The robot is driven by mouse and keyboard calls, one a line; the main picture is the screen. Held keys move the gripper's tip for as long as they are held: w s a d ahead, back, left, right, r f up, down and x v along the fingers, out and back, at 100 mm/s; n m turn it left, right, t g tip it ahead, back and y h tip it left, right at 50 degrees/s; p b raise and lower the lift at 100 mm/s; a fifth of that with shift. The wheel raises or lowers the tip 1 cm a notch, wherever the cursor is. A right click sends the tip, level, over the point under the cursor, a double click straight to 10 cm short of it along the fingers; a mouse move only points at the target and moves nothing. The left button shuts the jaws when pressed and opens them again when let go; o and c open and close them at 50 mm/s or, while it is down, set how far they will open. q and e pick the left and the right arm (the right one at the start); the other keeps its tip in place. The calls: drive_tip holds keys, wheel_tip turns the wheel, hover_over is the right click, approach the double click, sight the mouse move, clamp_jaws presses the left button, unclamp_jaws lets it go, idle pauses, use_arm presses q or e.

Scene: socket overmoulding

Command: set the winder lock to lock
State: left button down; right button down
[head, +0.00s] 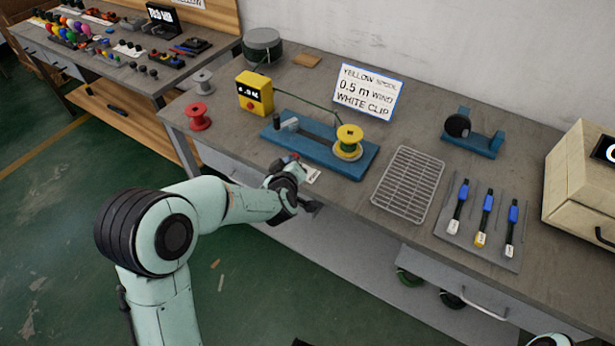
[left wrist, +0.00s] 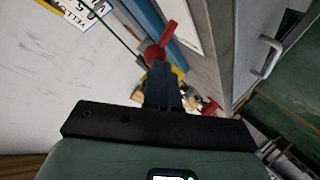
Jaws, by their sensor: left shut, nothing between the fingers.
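The winder is a long blue base (head: 340,160) on the bench, with a yellow spool (head: 349,139) on its right part. My left gripper (head: 311,207) is at the bench's front edge by the lever, shut and empty. In the left wrist view, the red lever (left wrist: 158,45) appears just past the shut fingertips (left wrist: 162,68). I cannot tell whether they touch, nor which setting the lever is at. My right gripper is out of view.
A yellow counter box (head: 254,93) and a red spool (head: 198,117) stand left of the winder. A wire rack (head: 409,184) and a tray of blue-handled tools (head: 485,222) lie to the right. A drawer handle (left wrist: 268,55) juts from the bench front.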

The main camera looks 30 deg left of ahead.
use_arm(q)
drive_tip(key=shift+w+d+r, duration=0.1)
drive_tip(key=shift+d, duration=0.15)
drive_tip(key=shift+w+r+p, duration=0.2)
drive_tip(key=shift+r+p, duration=0.45)
drive_tip(key=shift+p, duration=0.1)
drive_tip(key=shift+s+a, duration=0.15)
